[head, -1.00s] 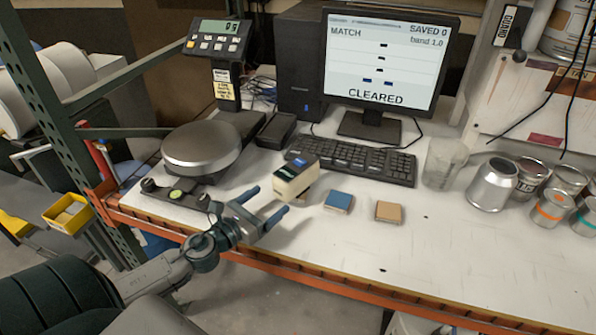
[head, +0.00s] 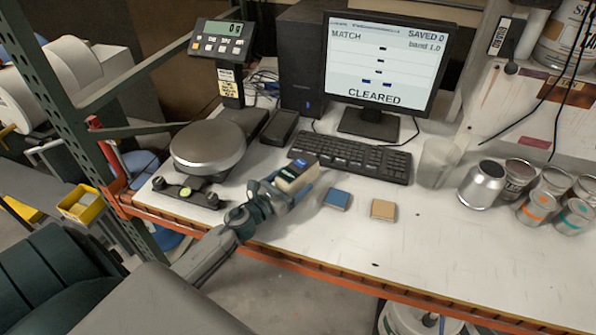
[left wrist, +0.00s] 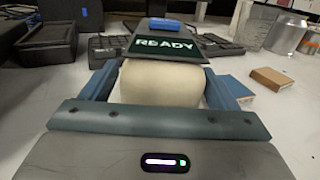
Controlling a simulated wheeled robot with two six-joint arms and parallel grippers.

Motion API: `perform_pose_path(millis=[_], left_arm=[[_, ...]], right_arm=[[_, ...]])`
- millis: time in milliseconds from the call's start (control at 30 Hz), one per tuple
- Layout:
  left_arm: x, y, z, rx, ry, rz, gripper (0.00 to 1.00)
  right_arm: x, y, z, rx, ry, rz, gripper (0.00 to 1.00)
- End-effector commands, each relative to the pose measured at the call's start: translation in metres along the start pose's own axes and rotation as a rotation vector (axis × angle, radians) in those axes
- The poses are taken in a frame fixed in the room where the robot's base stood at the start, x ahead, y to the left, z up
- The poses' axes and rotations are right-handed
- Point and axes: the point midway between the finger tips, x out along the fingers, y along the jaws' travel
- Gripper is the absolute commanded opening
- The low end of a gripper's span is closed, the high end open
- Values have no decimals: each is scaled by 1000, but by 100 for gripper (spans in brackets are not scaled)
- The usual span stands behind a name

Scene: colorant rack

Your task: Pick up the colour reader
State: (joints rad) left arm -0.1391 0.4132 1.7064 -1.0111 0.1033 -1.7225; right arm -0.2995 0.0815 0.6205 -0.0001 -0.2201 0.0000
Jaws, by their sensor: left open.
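The colour reader (head: 293,177) is a cream block with a dark screen and a blue button on top. It stands on the bench in front of the keyboard. In the left wrist view the reader (left wrist: 160,84) shows "READY" on its screen. My left gripper (head: 287,192) is open, with one blue finger on each side of the reader's cream body. In the left wrist view the fingers of my left gripper (left wrist: 161,85) flank the body closely; I cannot tell whether they touch it. My right gripper is not in view.
A blue tile (head: 337,198) and a tan tile (head: 383,209) lie right of the reader. The keyboard (head: 350,156) is behind it, and a scale (head: 208,145) stands left. Cans (head: 482,184) and a clear cup (head: 437,161) are at right. The bench's front right is clear.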

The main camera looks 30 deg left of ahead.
Motion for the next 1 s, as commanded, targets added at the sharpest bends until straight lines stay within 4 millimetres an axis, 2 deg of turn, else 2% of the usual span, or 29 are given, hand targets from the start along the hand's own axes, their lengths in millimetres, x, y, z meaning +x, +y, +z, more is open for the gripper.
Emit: perform_pose_path(millis=[300,600,700,1000], left_arm=[[5,0,-1,1,1,-1,80],[4,0,-1,1,1,-1,21],[5,0,1,1,-2,-2,6],[5,0,4,1,-2,-1,6]], right_arm=[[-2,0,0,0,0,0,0],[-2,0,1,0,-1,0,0],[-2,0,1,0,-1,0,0],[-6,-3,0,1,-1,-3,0]])
